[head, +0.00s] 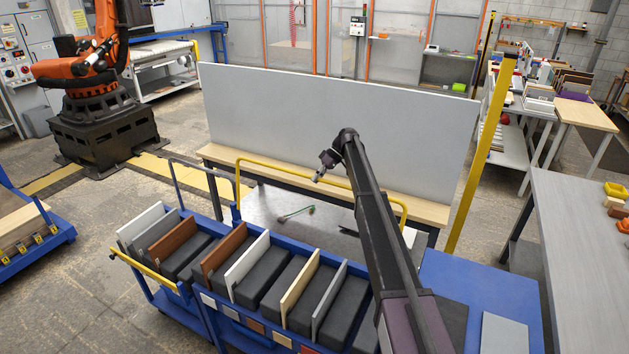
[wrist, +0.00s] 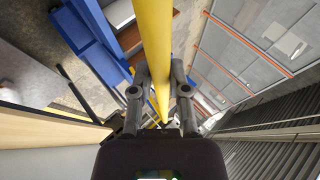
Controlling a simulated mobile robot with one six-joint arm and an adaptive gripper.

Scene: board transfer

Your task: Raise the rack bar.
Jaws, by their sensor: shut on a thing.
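The yellow rack bar (head: 270,168) stands as a hoop across the back of the blue rack cart (head: 206,295). My gripper (head: 318,178) reaches over the cart from the front right to the bar's top span. In the wrist view, the yellow bar (wrist: 152,30) runs lengthwise between the two fingers of my gripper (wrist: 160,75), which are shut on it. The head view shows the gripper small, so its exact contact with the bar is hard to make out there.
Upright boards (head: 247,257) stand between dark blocks in the cart. A large grey panel (head: 340,130) rises behind the bar. A yellow post (head: 480,155) stands right of the panel. A grey table (head: 585,240) is at right. Another yellow bar (head: 142,268) runs along the cart's left front.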

